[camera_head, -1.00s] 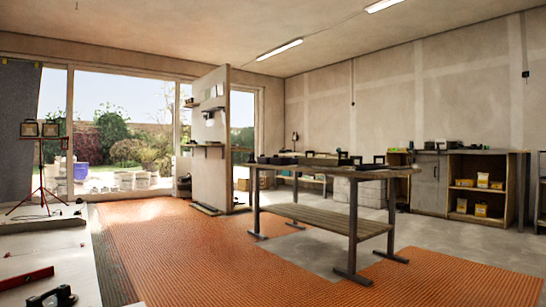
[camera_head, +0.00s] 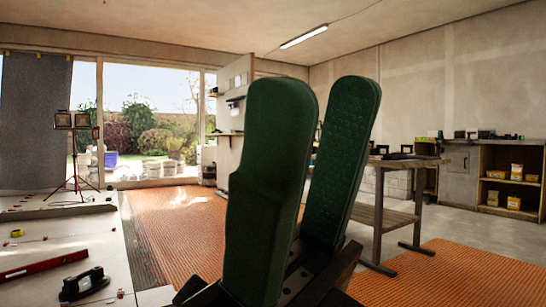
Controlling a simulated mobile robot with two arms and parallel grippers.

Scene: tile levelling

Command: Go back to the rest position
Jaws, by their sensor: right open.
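My right gripper (camera_head: 318,165) fills the middle of the head view, close to the camera. Its two long dark green fingers point upward, stand apart and have nothing between them. It hides part of the workbench (camera_head: 395,217) and of the orange floor behind it. My left gripper is out of view.
A black suction lifter (camera_head: 84,285) and a red level (camera_head: 42,266) lie on the pale tiles at left. A red tripod work light (camera_head: 75,150) stands behind them. Orange matting (camera_head: 165,225) covers the middle floor. A shelf cabinet (camera_head: 510,180) stands at right.

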